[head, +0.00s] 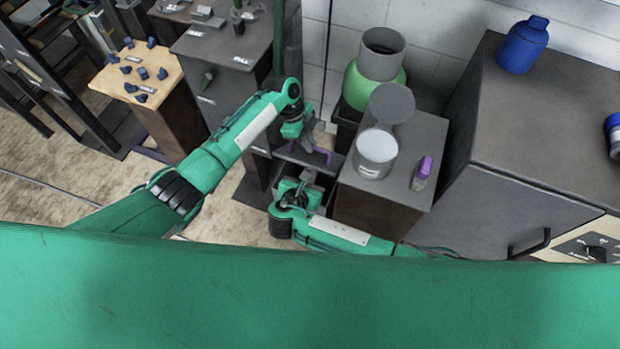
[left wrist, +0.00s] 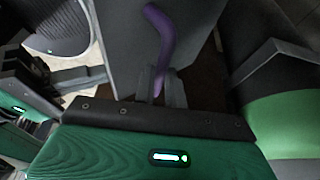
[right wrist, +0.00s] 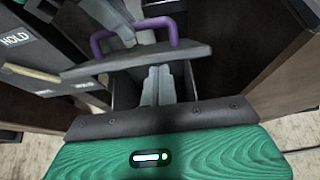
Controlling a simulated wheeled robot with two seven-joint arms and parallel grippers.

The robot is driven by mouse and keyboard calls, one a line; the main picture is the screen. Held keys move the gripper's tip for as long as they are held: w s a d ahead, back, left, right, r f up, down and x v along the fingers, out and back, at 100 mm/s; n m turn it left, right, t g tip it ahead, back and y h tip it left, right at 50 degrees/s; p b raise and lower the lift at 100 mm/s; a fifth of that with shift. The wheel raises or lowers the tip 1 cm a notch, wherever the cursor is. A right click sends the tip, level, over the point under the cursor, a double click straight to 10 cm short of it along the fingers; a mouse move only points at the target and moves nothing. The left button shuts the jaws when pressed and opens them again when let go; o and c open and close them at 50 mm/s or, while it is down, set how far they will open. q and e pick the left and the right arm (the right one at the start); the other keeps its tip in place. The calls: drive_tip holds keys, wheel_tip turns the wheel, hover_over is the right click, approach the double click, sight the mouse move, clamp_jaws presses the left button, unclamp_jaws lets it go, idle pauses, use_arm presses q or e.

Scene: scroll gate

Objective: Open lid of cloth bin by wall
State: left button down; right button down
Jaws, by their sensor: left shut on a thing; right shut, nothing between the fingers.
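The bin's grey lid (head: 291,156) carries a purple handle (head: 325,156) and sits low between the cabinets. The handle also shows in the left wrist view (left wrist: 162,30) and the right wrist view (right wrist: 104,38). My left gripper (head: 309,141) is shut on the handle from above, and its fingers hide part of it. My right gripper (head: 305,178) is shut and empty. In the right wrist view its fingertips (right wrist: 159,72) are at the lid's near edge, with the dark bin (right wrist: 126,92) below. I cannot tell whether they touch the lid. The lid looks tilted there, with a gap under its near edge.
A brown-sided cabinet (head: 372,208) stands close on the right, with a grey pot (head: 376,160) and a purple-capped bottle (head: 421,177) on top. A green round vessel (head: 366,88) is behind. A grey cabinet (head: 226,92) stands on the left.

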use_arm(q)
drive_tip(key=c, duration=1.5)
unclamp_jaws()
drive_tip(key=shift+s+a+f, duration=0.1)
drive_tip(key=shift+s+f, duration=0.2)
drive_tip(key=shift+f, duration=0.35)
drive_tip(key=shift+o, duration=0.2)
use_arm(e)
drive_tip(key=shift+w+d+r, duration=0.2)
drive_tip(key=shift+w, duration=0.25)
use_arm(q)
drive_tip(key=shift+r, duration=0.1)
